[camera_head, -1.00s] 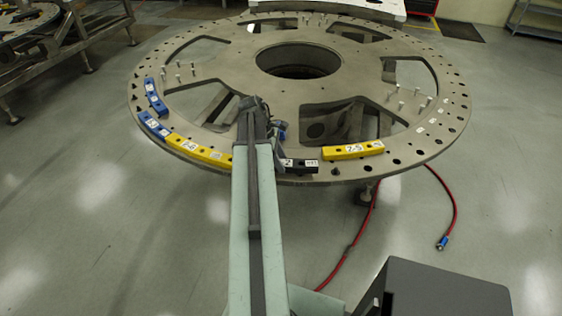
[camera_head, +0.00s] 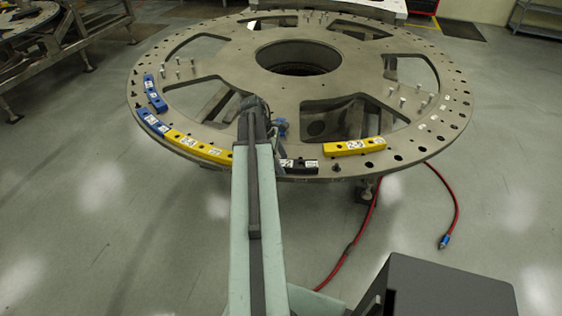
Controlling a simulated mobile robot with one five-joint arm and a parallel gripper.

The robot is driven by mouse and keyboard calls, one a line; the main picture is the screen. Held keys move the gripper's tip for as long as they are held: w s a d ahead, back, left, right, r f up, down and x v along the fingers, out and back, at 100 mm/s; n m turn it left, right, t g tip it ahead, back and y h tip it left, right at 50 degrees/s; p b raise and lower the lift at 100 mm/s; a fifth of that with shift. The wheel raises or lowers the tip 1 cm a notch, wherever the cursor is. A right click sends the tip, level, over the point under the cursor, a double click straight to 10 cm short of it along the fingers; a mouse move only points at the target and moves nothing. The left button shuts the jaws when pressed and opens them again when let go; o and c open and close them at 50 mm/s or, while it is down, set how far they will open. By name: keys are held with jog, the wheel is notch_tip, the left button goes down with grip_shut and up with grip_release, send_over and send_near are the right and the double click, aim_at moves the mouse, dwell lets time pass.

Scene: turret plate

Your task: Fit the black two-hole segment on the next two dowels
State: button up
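The black two-hole segment (camera_head: 299,166) is at the front rim of the turret plate (camera_head: 300,110), just right of my arm. Its left end is hidden behind the arm, and I cannot tell whether it is seated or raised. A yellow segment (camera_head: 354,147) lies to its right, slightly farther in. A dark dowel (camera_head: 337,167) stands just right of the black segment. The fingers cannot be made out.
A yellow segment (camera_head: 199,147) and blue segments (camera_head: 153,122) (camera_head: 155,94) line the left rim. Several upright pins (camera_head: 403,101) stand on the plate. Open holes run along the right rim. A red hose (camera_head: 349,246) lies on the floor below.

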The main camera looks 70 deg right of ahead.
jog(key=p+v, duration=0.7)
jog(key=v, duration=0.1)
jog(key=shift+f, duration=0.1)
dwell(0.8)
